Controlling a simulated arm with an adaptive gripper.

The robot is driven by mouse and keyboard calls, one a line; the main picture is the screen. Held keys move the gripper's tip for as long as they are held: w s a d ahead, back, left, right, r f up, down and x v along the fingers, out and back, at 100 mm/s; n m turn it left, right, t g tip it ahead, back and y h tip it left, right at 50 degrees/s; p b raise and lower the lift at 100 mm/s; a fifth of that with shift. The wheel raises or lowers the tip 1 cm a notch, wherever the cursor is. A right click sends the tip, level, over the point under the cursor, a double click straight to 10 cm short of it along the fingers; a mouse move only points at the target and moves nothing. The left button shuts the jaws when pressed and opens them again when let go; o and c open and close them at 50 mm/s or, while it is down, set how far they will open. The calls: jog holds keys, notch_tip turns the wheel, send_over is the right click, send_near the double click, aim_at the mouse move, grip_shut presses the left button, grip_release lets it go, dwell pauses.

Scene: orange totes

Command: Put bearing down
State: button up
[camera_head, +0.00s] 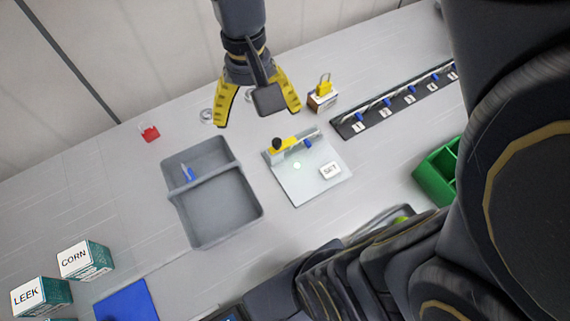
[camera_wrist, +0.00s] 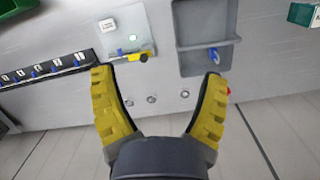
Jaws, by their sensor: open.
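My gripper (camera_head: 259,118) hangs above the far part of the table with its yellow fingers spread wide. Nothing is between the fingers. In the wrist view the open gripper (camera_wrist: 159,73) faces the table. Three small silver rings, which look like bearings, lie on the table in a loose row: a left one (camera_wrist: 129,102), a middle one (camera_wrist: 151,99) and a right one (camera_wrist: 184,93). They appear between the fingers in that view, apart from them. In the head view one bearing (camera_head: 207,115) shows left of the gripper; the gripper partly hides the others.
A grey divided tote (camera_head: 253,187) holds a blue item. A fixture plate (camera_head: 313,190) with a yellow-handled clamp stands beside it. A dark strip (camera_head: 385,112) with blue pieces, a yellow padlock (camera_head: 324,88), a red item (camera_head: 150,133) and a green bin (camera_head: 435,172) are around.

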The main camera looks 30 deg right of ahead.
jog(key=s+a+f+n, duration=0.1)
jog(key=s+n, duration=0.2)
jog(key=s, duration=0.8)
jog(key=shift+s+a+f+n, duration=0.15)
jog(key=shift+a+f+n, duration=0.05)
jog(key=shift+a+n, duration=0.2)
